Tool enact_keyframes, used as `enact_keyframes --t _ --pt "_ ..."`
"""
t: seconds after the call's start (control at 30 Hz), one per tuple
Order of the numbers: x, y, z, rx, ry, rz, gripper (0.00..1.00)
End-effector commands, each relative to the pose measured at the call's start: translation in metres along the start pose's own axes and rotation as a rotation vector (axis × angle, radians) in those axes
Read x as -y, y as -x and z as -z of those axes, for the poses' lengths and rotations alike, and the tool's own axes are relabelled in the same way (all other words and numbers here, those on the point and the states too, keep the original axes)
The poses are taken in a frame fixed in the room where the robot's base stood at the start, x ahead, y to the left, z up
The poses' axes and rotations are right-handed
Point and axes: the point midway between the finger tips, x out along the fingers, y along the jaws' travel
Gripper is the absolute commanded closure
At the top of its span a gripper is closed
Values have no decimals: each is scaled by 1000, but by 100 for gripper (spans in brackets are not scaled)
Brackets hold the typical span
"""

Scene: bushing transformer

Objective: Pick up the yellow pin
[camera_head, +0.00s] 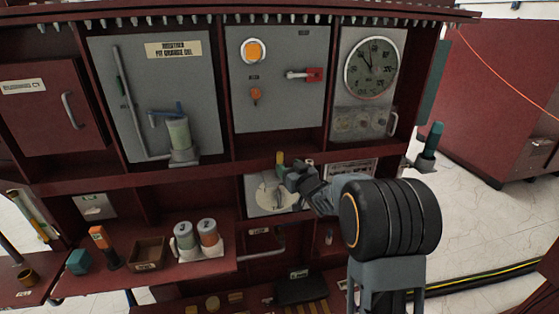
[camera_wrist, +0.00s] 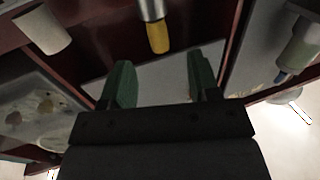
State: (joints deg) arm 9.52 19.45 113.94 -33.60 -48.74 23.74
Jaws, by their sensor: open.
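The yellow pin (camera_head: 280,158) is small in the head view, standing by the shelf edge above a grey plate with a pale disc. In the wrist view the yellow pin (camera_wrist: 158,38) has a yellow end and a silver metal part running out of the top edge. My gripper (camera_head: 290,170) is just right of and below the pin in the head view. In the wrist view my gripper (camera_wrist: 163,76) has its two green fingers apart with nothing between them. The pin's yellow end lies beyond the fingertips, in line with the gap, and appears apart from them.
The grey plate (camera_head: 255,198) is behind my gripper. A grey panel with an orange knob and red-handled lever (camera_head: 313,75) is above, beside a round gauge (camera_head: 374,67). Two capped cylinders (camera_head: 208,233) and a wooden box (camera_head: 148,254) stand on the lower-left shelf.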

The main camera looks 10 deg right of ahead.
Motion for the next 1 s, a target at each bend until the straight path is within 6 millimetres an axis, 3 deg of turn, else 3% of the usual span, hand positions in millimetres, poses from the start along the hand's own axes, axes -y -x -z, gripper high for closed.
enact_keyframes --t 0.13,0.47,0.73,1.0 --pt "1 -23 1 1 1 1 44" --pt "0 -45 0 2 0 -1 44" --pt "-2 -80 -2 2 1 -1 44" --pt "-2 -91 -3 2 0 -2 44"
